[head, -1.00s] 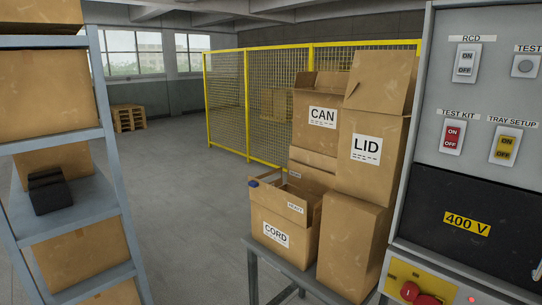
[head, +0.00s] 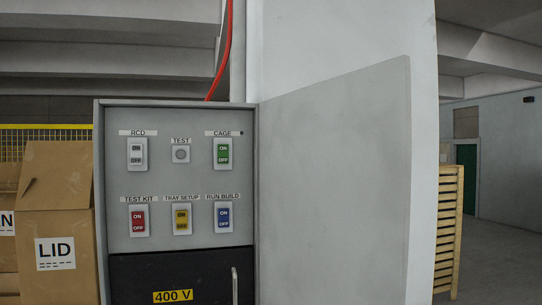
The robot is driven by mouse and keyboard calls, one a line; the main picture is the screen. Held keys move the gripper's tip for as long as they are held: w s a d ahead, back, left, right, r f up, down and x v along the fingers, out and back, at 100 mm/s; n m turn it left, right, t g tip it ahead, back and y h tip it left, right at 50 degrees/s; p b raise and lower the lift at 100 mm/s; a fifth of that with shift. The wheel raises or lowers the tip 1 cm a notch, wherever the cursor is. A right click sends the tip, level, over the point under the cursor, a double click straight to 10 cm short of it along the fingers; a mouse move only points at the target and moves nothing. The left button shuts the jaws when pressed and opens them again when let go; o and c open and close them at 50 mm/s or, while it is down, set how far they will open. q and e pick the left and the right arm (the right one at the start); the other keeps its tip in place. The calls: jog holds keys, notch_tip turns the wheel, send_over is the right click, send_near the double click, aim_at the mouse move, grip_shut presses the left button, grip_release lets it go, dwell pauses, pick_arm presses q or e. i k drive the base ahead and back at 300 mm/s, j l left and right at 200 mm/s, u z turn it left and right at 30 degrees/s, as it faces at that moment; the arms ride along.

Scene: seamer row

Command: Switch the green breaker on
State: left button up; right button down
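The green breaker (head: 223,153) is at the top right of the grey panel in the head view, under a label reading CAGE. It has ON at its upper end and OFF at its lower end; I cannot tell which way it is set. Other switches share the panel: a white RCD (head: 137,154), a grey TEST button (head: 181,154), a red TEST KIT breaker (head: 138,219), a yellow TRAY SETUP breaker (head: 181,218) and a blue RUN BUILD breaker (head: 223,217). Neither gripper is in view.
The grey cabinet door (head: 335,185) stands open to the right of the panel. A black 400 V cover (head: 205,272) with a pale handle (head: 235,286) is below the switches. A LID carton (head: 62,225) stands at left, a wooden slatted stack (head: 447,228) at right.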

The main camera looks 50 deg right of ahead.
aim_at(222, 149)
jog(key=z, duration=1.35)
